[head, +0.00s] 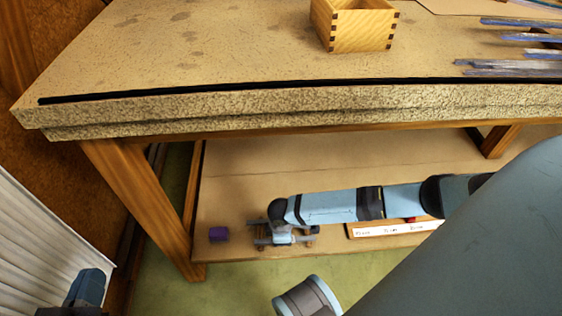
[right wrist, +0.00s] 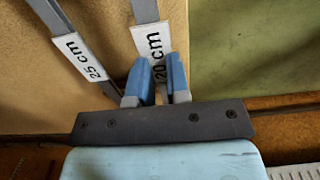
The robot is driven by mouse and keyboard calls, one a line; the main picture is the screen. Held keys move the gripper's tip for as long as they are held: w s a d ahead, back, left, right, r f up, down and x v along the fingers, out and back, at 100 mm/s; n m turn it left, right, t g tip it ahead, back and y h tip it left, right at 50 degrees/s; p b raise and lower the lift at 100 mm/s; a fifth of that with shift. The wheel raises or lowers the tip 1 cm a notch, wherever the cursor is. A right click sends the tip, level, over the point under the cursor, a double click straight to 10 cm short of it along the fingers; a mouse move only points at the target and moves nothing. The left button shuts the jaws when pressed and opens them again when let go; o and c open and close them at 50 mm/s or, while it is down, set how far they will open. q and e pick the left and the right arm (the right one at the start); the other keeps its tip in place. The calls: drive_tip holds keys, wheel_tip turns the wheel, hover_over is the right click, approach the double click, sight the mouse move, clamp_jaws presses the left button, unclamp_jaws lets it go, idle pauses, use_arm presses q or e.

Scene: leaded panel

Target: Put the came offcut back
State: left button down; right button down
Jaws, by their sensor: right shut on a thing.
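In the right wrist view, my right gripper (right wrist: 158,78) is shut on a grey came offcut (right wrist: 145,10) with a white "20 cm" tag between and beyond the fingers. A second grey strip (right wrist: 52,18), tagged "25 cm", runs beside it at the left, apart from the fingers. In the head view my right arm reaches over the low shelf from the right. Its end (head: 283,235) is above the shelf's front part; the held offcut cannot be made out there. My left gripper (head: 88,285) shows at the lower left, away from the shelf; its opening is unclear.
A wooden rack with a white labelled strip (head: 395,229) lies on the low shelf (head: 235,185), partly behind my arm. A purple block (head: 219,234) is at the left. Above, the bench top (head: 200,55) carries an open wooden box (head: 360,32) and several bluish strips (head: 510,68). A table leg (head: 145,205) stands left.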

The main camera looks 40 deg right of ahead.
drive_tip(key=shift+f, duration=0.7)
drive_tip(key=shift+r, duration=0.1)
use_arm(q)
drive_tip(key=shift+w+a+r, duration=0.1)
drive_tip(key=shift+w, duration=0.05)
use_arm(e)
drive_tip(key=c, duration=1.1)
unclamp_jaws()
